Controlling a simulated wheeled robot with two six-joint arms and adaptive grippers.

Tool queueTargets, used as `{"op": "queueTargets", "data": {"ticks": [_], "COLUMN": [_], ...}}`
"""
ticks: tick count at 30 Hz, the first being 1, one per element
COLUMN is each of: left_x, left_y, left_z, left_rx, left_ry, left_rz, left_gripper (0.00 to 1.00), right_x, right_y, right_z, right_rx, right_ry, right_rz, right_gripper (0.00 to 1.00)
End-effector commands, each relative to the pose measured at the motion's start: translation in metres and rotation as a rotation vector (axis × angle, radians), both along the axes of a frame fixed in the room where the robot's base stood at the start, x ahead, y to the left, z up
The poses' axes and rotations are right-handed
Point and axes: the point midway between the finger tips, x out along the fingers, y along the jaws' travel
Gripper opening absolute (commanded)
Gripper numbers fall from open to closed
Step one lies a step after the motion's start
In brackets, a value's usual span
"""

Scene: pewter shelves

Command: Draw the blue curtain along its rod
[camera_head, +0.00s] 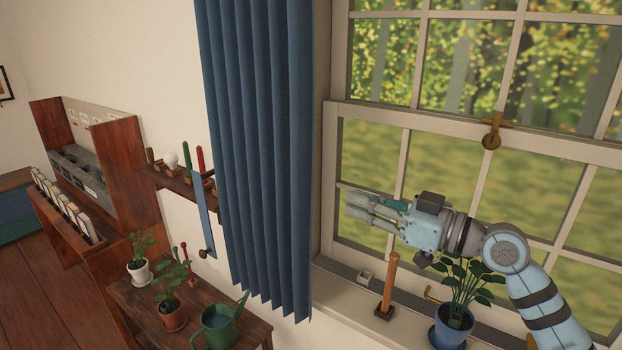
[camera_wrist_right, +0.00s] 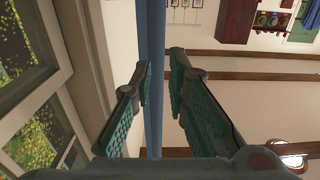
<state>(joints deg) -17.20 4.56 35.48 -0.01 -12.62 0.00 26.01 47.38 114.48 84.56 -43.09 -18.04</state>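The blue curtain (camera_head: 255,140) hangs in folds left of the window in the head view. Its top and the rod are out of frame. My right gripper (camera_head: 357,205) is in front of the window, pointing left at the curtain's right edge, with a gap between fingertips and cloth. In the right wrist view my right gripper (camera_wrist_right: 159,68) is open and empty. The curtain (camera_wrist_right: 152,35) shows there edge-on as a narrow blue strip, lined up between the two fingers. It appears to be beyond the fingertips. My left gripper is not in view.
A potted plant (camera_head: 455,325) and an upright wooden handle (camera_head: 389,282) stand on the sill below my right arm. A brass latch (camera_head: 492,138) is on the window sash. A small shelf (camera_head: 168,182) and a plant table (camera_head: 140,300) are left of the curtain.

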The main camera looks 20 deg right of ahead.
Motion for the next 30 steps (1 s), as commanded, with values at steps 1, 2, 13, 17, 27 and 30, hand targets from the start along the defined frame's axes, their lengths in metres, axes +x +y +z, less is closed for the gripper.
{"op": "queueTargets", "data": {"ticks": [1,2,13,17,27,30], "left_x": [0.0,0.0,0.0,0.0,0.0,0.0], "left_y": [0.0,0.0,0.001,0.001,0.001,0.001], "left_z": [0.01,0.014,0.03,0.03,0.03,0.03], "left_rx": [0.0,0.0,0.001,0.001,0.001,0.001], "left_ry": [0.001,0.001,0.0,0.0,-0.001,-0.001], "left_rz": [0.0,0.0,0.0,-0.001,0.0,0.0], "left_gripper": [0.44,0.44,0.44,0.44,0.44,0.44], "right_x": [0.01,0.016,0.082,0.087,0.088,0.087], "right_y": [0.008,0.014,0.067,0.072,0.072,0.072], "right_z": [0.008,0.008,0.002,0.001,0.0,0.0], "right_rx": [0.012,0.013,0.002,0.0,0.0,0.0], "right_ry": [-0.005,-0.003,0.002,0.003,0.003,0.003], "right_rz": [0.001,0.002,-0.001,-0.001,-0.002,-0.002], "right_gripper": [0.15,0.15,0.15,0.15,0.0,0.0]}}
